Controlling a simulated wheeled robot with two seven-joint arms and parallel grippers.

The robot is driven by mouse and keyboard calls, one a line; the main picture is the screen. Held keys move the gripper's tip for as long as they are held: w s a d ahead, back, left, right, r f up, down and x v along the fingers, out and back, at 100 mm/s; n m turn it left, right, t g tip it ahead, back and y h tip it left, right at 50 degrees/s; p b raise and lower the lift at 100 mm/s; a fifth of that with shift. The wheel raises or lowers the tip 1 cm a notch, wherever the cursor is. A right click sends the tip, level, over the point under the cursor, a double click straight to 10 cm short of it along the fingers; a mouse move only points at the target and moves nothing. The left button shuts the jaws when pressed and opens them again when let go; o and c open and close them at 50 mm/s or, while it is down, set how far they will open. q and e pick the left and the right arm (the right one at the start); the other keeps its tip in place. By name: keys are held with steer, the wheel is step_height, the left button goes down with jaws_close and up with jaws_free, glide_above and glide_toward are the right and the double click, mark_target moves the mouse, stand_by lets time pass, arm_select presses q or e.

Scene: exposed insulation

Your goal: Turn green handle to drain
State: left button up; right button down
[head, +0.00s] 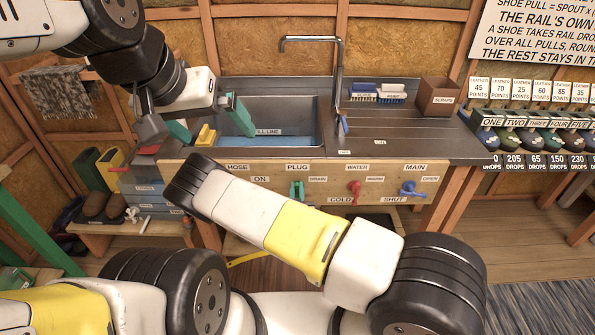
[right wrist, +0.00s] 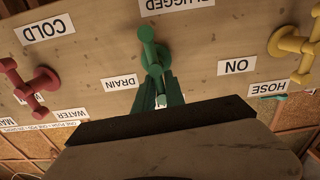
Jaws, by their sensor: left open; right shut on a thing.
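The green handle (head: 296,190) is on the wooden panel below the sink, between the ON and DRAIN labels. In the right wrist view, which shows the labels upside down, the green handle (right wrist: 153,58) has its round knob end towards the cut-off PLUGGED label. The DRAIN label (right wrist: 120,82) lies beside it. My right gripper (right wrist: 160,92) is shut on the handle; its green fingers meet the handle's near part. In the head view my right forearm hides most of that gripper. My left gripper (head: 209,122) is open and empty over the sink's left end.
A red handle (head: 354,188) and a blue handle (head: 411,188) sit to the right on the panel. A yellow handle (right wrist: 298,45) shows near the HOSE label. The sink (head: 285,120) has a tall faucet (head: 340,70); brushes and a brown box stand on its right counter.

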steer(key=shift+a+f+n, duration=0.35)
steer(key=shift+n, duration=2.15)
steer(key=shift+a+f+n, duration=0.4)
steer(key=shift+n, duration=2.1)
steer(key=shift+a+f+n, duration=0.35)
steer(key=shift+n, duration=2.15)
steer(key=shift+f, duration=0.1)
steer(key=c, duration=1.4)
jaws_free()
